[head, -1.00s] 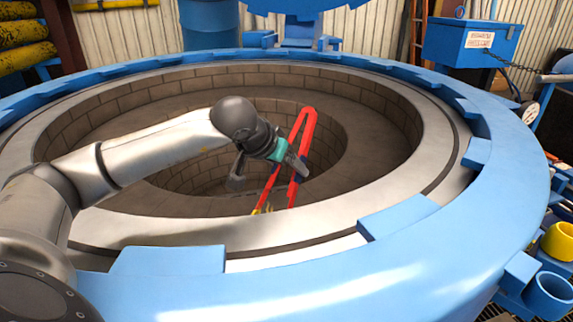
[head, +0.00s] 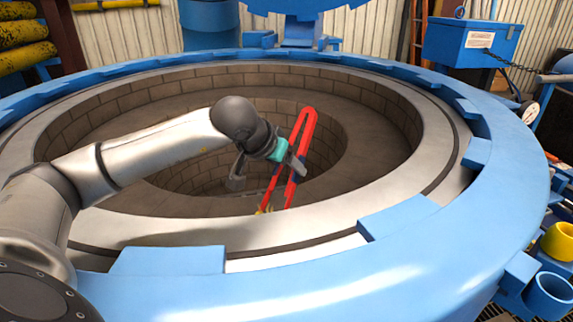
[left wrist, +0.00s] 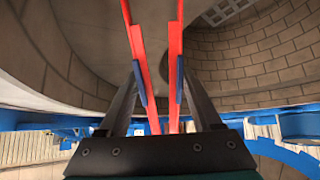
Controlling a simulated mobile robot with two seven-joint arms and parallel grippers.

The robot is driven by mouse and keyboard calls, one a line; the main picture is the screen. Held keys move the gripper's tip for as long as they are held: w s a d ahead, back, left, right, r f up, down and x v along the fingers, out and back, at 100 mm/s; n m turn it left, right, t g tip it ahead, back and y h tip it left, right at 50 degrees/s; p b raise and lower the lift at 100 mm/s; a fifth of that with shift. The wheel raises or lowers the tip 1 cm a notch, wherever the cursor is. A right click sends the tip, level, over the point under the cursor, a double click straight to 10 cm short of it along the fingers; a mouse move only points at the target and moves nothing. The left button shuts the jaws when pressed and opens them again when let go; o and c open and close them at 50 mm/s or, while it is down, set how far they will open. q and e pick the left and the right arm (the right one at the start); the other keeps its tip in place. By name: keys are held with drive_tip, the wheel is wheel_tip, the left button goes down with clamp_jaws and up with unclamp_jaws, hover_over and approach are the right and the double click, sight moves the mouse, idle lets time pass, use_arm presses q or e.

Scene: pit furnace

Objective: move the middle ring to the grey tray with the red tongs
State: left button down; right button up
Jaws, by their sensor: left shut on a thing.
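My left gripper (head: 282,163) is shut on the red tongs (head: 309,125) above the round pit. The tongs hang tilted, with their bend at the top and both legs running down. In the left wrist view my left gripper (left wrist: 158,82) has its blue pads against the two red legs (left wrist: 137,45). The rings and the grey tray cannot be made out. My right gripper is not in view.
A wide blue rim (head: 380,275) with raised blocks circles the brick-lined pit (head: 380,95). A blue box (head: 470,42) stands at the back right. A yellow cup (head: 560,240) and blue holders are at the right edge. Room above the pit is open.

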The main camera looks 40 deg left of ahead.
use_arm(q)
wheel_tip(320, 180, up, 12)
drive_tip(key=p, duration=0.9)
drive_tip(key=shift+r, duration=0.1)
